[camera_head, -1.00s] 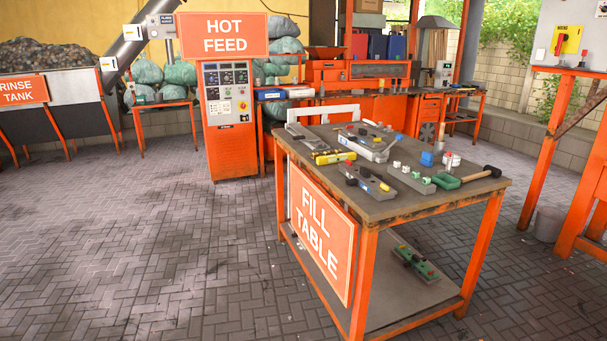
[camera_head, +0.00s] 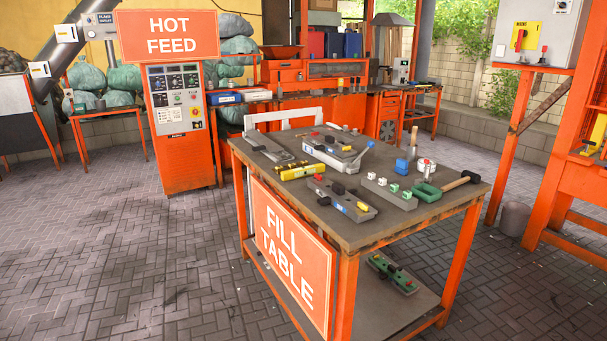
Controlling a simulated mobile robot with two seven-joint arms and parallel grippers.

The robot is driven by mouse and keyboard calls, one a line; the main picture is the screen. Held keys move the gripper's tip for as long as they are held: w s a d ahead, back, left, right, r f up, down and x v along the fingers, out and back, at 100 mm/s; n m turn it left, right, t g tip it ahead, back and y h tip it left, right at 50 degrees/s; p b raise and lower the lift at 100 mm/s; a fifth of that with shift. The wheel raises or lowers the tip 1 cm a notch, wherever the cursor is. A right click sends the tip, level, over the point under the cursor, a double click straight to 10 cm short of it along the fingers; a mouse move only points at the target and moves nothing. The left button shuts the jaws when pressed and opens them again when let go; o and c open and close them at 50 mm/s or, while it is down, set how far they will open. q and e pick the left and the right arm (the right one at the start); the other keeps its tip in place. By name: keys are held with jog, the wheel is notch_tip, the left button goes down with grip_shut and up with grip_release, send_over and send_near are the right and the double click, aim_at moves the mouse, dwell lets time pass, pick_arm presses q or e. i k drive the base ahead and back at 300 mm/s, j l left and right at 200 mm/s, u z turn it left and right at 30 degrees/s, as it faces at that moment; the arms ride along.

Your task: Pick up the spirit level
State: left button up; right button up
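A yellow bar that looks like the spirit level (camera_head: 301,171) lies on the near left part of the fill table's top (camera_head: 375,232). It lies flat, close to the left edge, between a grey block with fittings (camera_head: 268,148) and a grey block with dark and red parts (camera_head: 342,198). Its vials are too small to make out. Neither of my grippers is in view.
A green part (camera_head: 392,272) lies on the lower shelf. Open paving (camera_head: 130,260) lies left of the table.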

aim_at(298, 173)
jog(key=i+j+z, duration=0.1)
jog(key=z, duration=0.35)
jog(key=j+z, duration=0.1)
jog(key=z, duration=0.35)
jog(key=i+j+z, duration=0.1)
jog(key=z, duration=0.35)
jog(key=j+z, duration=0.5)
jog(key=j, duration=0.25)
jog(key=j+z, duration=0.2)
jog(key=j, duration=0.3)
jog(key=k+j+z, duration=0.15)
jog(key=j, duration=0.35)
jog(key=j+z, duration=0.2)
jog(key=j, duration=0.3)
jog(key=k+j, duration=0.1)
jog(key=j, duration=0.3)
jog(key=k+j, duration=0.1)
jog(key=j, duration=0.65)
jog(key=k+j, duration=0.15)
jog(key=j, duration=0.2)
